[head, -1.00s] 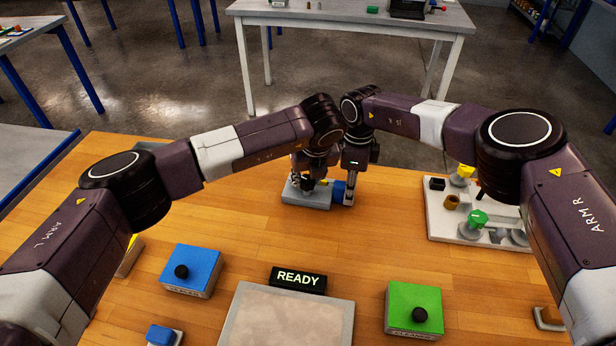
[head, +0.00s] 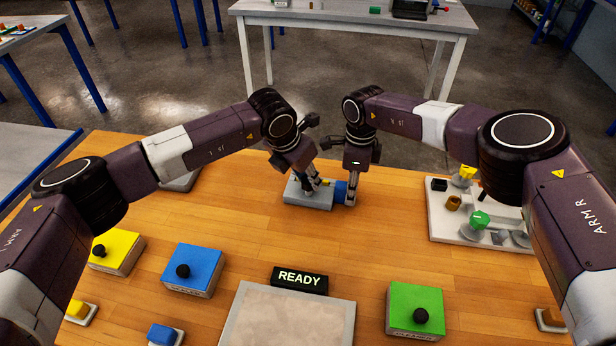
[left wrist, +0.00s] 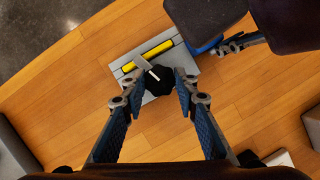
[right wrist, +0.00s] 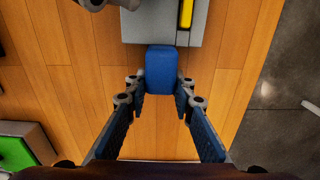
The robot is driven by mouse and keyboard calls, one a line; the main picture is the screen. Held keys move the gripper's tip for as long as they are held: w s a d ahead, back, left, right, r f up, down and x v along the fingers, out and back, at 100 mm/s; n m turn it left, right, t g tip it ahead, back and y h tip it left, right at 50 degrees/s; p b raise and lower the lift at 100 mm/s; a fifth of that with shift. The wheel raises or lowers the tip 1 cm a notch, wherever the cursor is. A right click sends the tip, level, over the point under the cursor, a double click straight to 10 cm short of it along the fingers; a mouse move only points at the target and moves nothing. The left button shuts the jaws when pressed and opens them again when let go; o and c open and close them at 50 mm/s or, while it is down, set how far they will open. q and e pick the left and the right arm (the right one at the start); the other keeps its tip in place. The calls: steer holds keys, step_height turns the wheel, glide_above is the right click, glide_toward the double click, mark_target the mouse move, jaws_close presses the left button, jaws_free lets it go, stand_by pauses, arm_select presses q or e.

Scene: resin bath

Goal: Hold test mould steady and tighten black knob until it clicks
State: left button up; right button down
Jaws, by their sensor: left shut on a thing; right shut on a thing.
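The test mould (head: 296,197) is a grey block with a yellow strip, lying flat on the wooden table; it also shows in the left wrist view (left wrist: 122,68). Its black knob (left wrist: 158,84), with a white mark, sits between the fingers of my left gripper (left wrist: 157,88), which is shut on it. In the head view the left fingers (head: 316,184) come down tilted and largely hide the knob. My right gripper (right wrist: 160,92) is shut on the blue block (right wrist: 160,68) at the mould's side. In the head view my right gripper (head: 347,197) points straight down there.
A black READY sign (head: 299,280) stands behind a pale panel (head: 240,330). Yellow (head: 118,250), blue (head: 195,268) and green (head: 414,300) boxes with black buttons stand nearer. A white board with parts (head: 437,229) lies at the right. Both hands are close together.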

arm_select(q)
steer(key=m+g+h, duration=0.1)
steer(key=m, duration=0.3)
steer(key=shift+w+a+m, duration=0.1)
steer(key=shift+w+m, duration=0.05)
steer(key=shift+m, duration=0.15)
steer(key=shift+w+m+g+h, duration=0.15)
steer(key=shift+m+g, duration=0.35)
steer(key=shift+m, duration=0.65)
steer(key=shift+s+m+g+h, duration=0.15)
steer(key=shift+m+g, duration=0.35)
steer(key=shift+m, duration=0.65)
steer(key=shift+w+a, duration=0.1)
steer(key=o, duration=1.2)
steer(key=shift+c, duration=0.2)
steer(key=v, duration=1.2)
